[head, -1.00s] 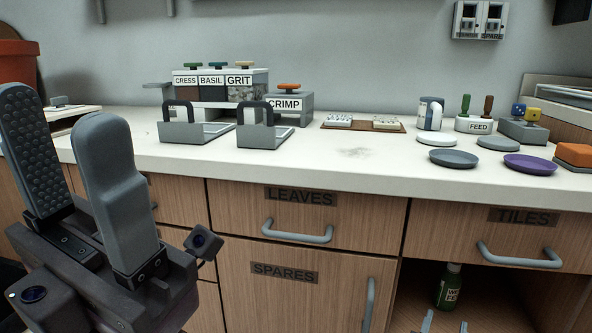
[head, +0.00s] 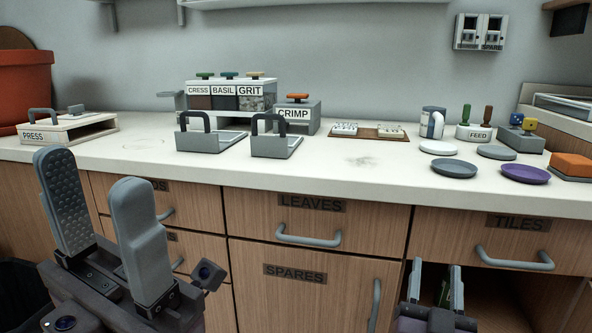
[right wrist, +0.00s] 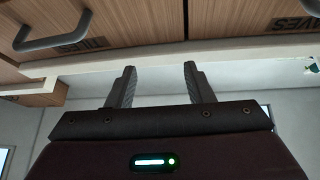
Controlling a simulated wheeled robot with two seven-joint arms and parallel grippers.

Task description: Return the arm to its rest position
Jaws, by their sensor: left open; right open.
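My left gripper (head: 105,225) is large in the lower left of the head view. Its two grey padded fingers point up and stand apart, with nothing between them, in front of the drawers. My right gripper (head: 435,285) shows at the lower right of the head view, in front of the open space below the TILES drawer. Its fingers are apart. In the right wrist view the right gripper's fingers (right wrist: 158,85) are also apart and empty, near the drawer fronts.
The white counter (head: 335,195) carries two grey scoops, a CRIMP box (head: 294,115), labelled bins, a PRESS box (head: 68,128), saucers and a FEED holder (head: 478,132). The LEAVES drawer (head: 310,220), SPARES door (head: 295,285) and TILES drawer (head: 500,240) look closed; their handles stick out.

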